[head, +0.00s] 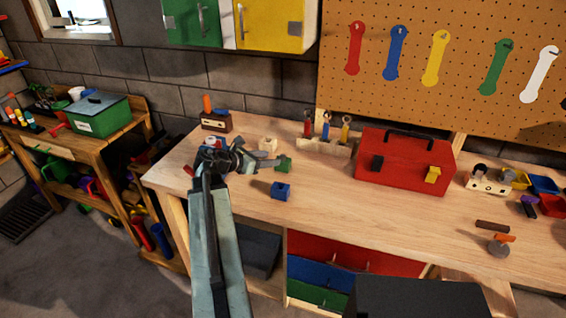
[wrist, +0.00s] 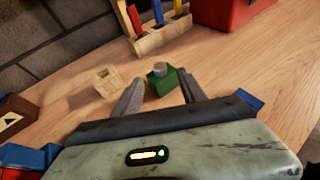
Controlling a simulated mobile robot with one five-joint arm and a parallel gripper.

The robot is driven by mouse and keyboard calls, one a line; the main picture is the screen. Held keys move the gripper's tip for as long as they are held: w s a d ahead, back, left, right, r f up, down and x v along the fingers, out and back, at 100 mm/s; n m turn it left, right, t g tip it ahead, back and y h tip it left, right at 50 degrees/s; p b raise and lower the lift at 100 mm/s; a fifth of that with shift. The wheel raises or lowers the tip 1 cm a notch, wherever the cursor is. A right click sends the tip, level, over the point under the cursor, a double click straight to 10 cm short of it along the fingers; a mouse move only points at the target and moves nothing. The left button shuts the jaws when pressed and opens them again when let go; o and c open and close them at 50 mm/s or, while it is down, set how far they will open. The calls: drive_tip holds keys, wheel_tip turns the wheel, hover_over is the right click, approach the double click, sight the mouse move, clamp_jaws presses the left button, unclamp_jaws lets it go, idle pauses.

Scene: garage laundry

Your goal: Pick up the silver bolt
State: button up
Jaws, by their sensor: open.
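A small grey, silver-looking piece, which seems to be the silver bolt (wrist: 158,68), stands on top of a green block (wrist: 162,84) on the workbench in the wrist view. In the head view the green block (head: 284,166) is right of my gripper (head: 264,161), and the bolt is too small to make out clearly. In the wrist view my gripper (wrist: 161,90) is open and empty. Its two fingers point toward the green block, one on each side of it in the picture. I cannot tell whether they touch it.
A pale wooden block (head: 268,145) stands behind, and a blue block (head: 281,190) in front. A brown block (head: 216,121) is at the back left. A tool rack (head: 322,146) and a red toolbox (head: 405,165) stand further right.

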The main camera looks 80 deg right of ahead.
sight(282, 156)
drive_tip(key=b+x, duration=0.1)
drive_tip(key=x, duration=0.4)
drive_tip(key=shift+s+d+b, duration=0.15)
drive_tip(key=shift+d+b, duration=0.05)
drive_tip(key=shift+b, duration=0.2)
drive_tip(key=shift+a+r, duration=0.1)
clamp_jaws()
wheel_tip(282, 156, up, 10)
drive_tip(key=p, duration=1)
